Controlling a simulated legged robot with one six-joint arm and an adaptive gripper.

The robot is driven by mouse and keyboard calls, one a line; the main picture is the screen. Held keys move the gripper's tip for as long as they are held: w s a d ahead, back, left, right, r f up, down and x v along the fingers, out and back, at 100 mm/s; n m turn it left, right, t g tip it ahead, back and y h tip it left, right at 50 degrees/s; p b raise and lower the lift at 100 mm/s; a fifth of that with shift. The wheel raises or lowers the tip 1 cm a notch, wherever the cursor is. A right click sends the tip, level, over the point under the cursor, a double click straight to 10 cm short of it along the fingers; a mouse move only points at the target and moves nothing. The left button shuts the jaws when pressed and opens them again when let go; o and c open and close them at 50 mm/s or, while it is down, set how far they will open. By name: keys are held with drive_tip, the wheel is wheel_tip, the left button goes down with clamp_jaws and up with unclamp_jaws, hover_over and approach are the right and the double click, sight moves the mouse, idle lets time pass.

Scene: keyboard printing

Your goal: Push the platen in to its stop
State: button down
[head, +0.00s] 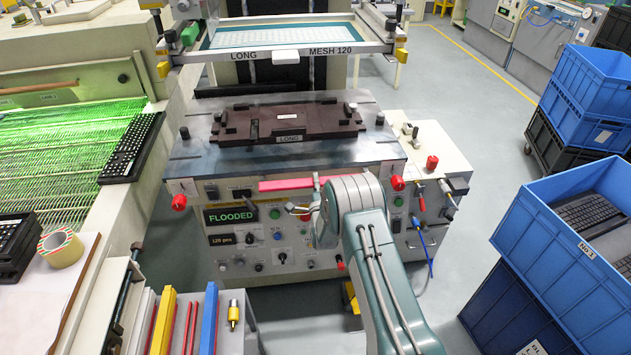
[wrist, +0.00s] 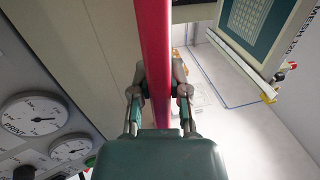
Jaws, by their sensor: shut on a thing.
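The platen (head: 376,150) is a grey metal plate at the front of the printing machine in the head view. A dark brown nest (head: 235,124) labelled LONG lies on it, and no keyboard shows in the nest. A red bar (head: 285,184) runs along the machine's front, just below the platen's front edge; it also shows in the wrist view (wrist: 154,45). My gripper (wrist: 160,88) is shut on the red bar, with one finger on each side.
The screen frame (head: 345,48), marked LONG and MESH 120, is above and behind the platen. The front panel (head: 222,217) reads FLOODED. A keyboard (head: 131,148) lies by the green-lit conveyor at left. Blue crates (head: 535,235) stand at right. Grey floor is open between machine and crates.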

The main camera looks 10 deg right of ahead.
drive_tip(key=shift+f, duration=0.3)
drive_tip(key=c, duration=0.6)
unclamp_jaws()
drive_tip(key=shift+w, duration=0.15)
drive_tip(key=shift+r, duration=0.1)
drive_tip(key=v, duration=1.2)
